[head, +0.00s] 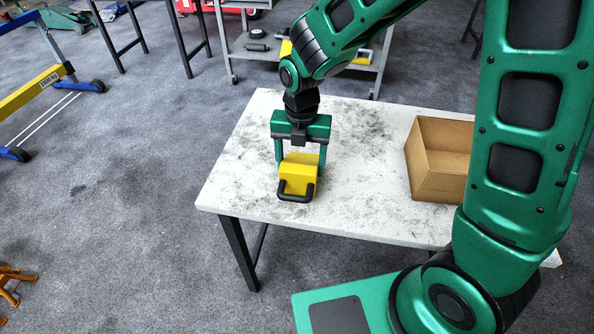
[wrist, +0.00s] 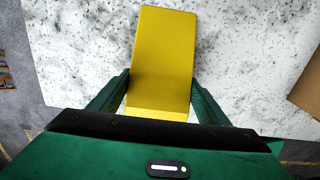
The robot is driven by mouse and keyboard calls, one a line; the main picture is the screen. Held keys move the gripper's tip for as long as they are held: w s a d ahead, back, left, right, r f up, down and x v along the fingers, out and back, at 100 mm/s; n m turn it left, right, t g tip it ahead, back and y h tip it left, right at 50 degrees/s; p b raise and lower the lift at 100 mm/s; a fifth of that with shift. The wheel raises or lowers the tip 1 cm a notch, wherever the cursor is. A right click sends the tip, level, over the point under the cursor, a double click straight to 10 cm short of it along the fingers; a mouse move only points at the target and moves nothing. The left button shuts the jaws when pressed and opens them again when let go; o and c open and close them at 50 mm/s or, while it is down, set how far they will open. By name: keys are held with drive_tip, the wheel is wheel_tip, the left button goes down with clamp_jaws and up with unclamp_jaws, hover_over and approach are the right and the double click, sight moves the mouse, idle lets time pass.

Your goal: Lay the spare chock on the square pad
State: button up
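The yellow wedge-shaped chock (head: 298,174) with a black loop handle (head: 295,192) is over the near left part of the white, dark-speckled tabletop (head: 345,205). My gripper (head: 300,158) points down with one green finger on each side of the chock. In the wrist view the chock (wrist: 162,55) fills the space between the fingers, and both fingertips appear to meet its sides. I cannot tell whether its underside touches the table. No square pad can be made out in either view.
An open cardboard box (head: 440,160) stands on the right of the table. A grey trolley (head: 255,45) stands behind. A yellow and blue barrier frame (head: 35,88) is on the floor at left.

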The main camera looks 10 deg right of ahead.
sight(300, 161)
drive_tip(key=c, duration=0.9)
drive_tip(key=shift+r, duration=0.1)
drive_tip(key=shift+r, duration=0.25)
wheel_tip(300, 161, up, 3)
drive_tip(key=shift+w+r, duration=0.1)
drive_tip(key=shift+r, duration=0.1)
drive_tip(key=s+a+r, duration=0.7)
drive_tip(key=s, duration=0.2)
drive_tip(key=shift+s, duration=0.25)
